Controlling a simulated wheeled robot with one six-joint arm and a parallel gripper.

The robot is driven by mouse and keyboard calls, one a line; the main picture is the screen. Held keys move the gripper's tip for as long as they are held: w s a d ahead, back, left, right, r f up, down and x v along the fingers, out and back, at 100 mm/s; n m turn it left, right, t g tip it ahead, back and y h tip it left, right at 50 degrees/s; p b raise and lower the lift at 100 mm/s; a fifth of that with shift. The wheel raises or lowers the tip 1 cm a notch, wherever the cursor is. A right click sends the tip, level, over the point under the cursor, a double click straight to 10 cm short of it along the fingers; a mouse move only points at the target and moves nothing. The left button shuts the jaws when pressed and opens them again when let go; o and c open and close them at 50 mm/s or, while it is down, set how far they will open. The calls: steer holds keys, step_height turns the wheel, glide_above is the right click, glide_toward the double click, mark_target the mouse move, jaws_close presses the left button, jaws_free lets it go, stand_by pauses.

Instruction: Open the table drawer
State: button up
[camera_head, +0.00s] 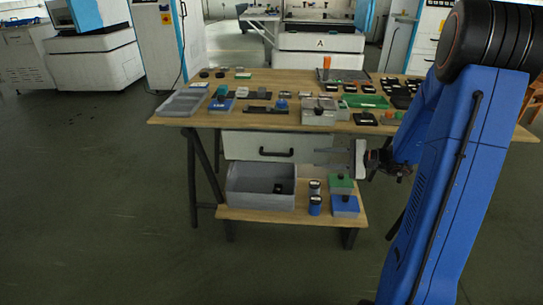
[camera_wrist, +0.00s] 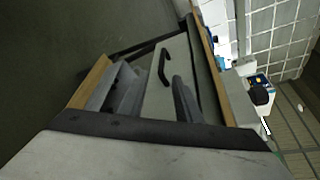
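The table drawer has a pale grey front (camera_head: 240,146) under the wooden tabletop and looks closed. Its black bar handle (camera_head: 276,153) is right of the middle of the front. The drawer front (camera_wrist: 158,97) and handle (camera_wrist: 163,67) also show, turned sideways, in the wrist view. My gripper (camera_head: 318,157) is to the right of the handle, its grey fingers pointing left, and does not touch the handle. In the wrist view a dark finger shape (camera_wrist: 182,100) stands against the drawer front. The spacing of the fingers is unclear.
The tabletop (camera_head: 170,119) carries many small parts and trays. A lower shelf (camera_head: 270,216) holds a grey bin (camera_head: 260,200), two small blue-and-black jars (camera_head: 314,200) and blue and green blocks (camera_head: 344,204). The floor to the left is clear. Machines stand behind.

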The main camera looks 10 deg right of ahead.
mark_target(284, 155)
steer(key=x, duration=1.1)
steer(key=w+x, duration=0.1)
steer(key=x, duration=0.5)
steer(key=shift+w+d, duration=0.1)
jaws_close()
